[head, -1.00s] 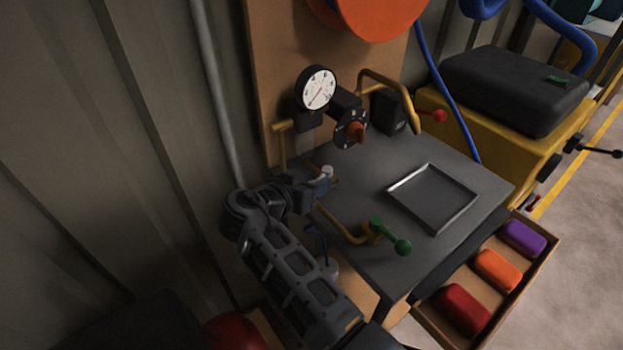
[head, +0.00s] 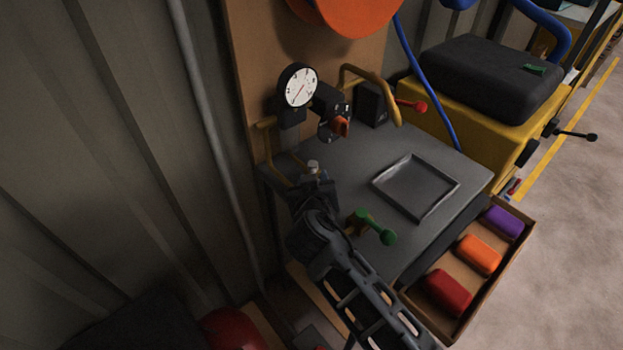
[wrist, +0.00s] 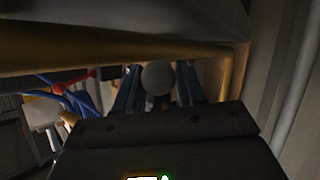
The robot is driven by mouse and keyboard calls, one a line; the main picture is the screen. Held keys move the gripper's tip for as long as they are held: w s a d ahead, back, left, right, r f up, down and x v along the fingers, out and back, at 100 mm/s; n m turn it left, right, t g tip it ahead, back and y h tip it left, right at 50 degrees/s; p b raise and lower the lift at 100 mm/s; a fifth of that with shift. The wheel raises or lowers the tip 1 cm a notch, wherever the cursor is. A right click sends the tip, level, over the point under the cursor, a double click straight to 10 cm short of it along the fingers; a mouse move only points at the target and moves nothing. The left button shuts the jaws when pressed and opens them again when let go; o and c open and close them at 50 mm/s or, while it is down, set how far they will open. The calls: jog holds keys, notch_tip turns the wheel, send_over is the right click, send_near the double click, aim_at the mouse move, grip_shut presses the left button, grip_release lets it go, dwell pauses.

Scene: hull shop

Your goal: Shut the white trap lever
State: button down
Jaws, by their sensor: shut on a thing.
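The white trap lever shows as a pale rounded knob (head: 313,166) at the near left edge of the grey bench, beside a yellow pipe. In the wrist view, a greyish round knob (wrist: 158,78) sits between my two fingers. My gripper (head: 317,183) is at the knob in the head view, and it also shows in the wrist view (wrist: 157,92), shut on the lever. The lever's lower part is hidden by my gripper and arm.
A green-handled lever (head: 377,228) stands close to the right of my arm. A shallow tray (head: 447,204) lies on the bench (head: 375,160). A gauge (head: 298,86) and orange-red knob (head: 341,126) stand behind. A red-knobbed lever (head: 415,105) is farther back.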

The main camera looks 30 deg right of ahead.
dwell(0.4)
jog(key=c, duration=0.8)
grip_release()
jog(key=shift+o, duration=0.2)
jog(key=shift+b+v, duration=0.55)
jog(key=shift+v, duration=3.35)
